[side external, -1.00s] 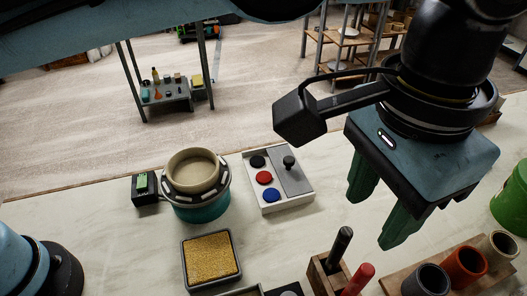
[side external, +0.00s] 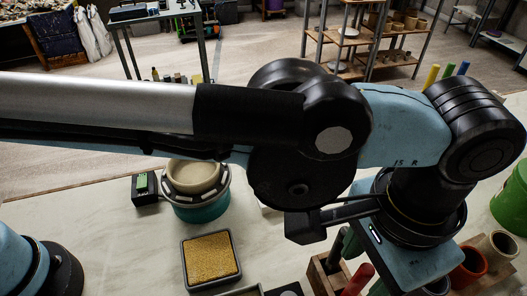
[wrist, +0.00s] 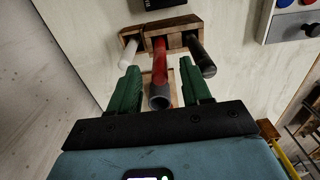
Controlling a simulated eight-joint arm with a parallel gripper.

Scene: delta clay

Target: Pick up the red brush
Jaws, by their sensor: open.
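The red brush (wrist: 159,62) stands in a wooden holder (wrist: 180,27) between a white handle (wrist: 130,52) and a black handle (wrist: 200,55) in the wrist view. Its red handle also shows in the side view (side external: 359,278), partly hidden by my gripper. My gripper (wrist: 158,67) is open and empty, with its green fingers on either side of the red handle's line in the wrist view. I cannot tell how far the handle lies beyond the fingertips. A grey ring-like opening (wrist: 160,98) shows at the handle's near end; I cannot tell whether it belongs to the brush.
A yellow sponge tray (side external: 212,258) and a teal pottery wheel with a bowl (side external: 201,208) stand to the left. A button panel (wrist: 290,20) shows at the wrist view's upper right.

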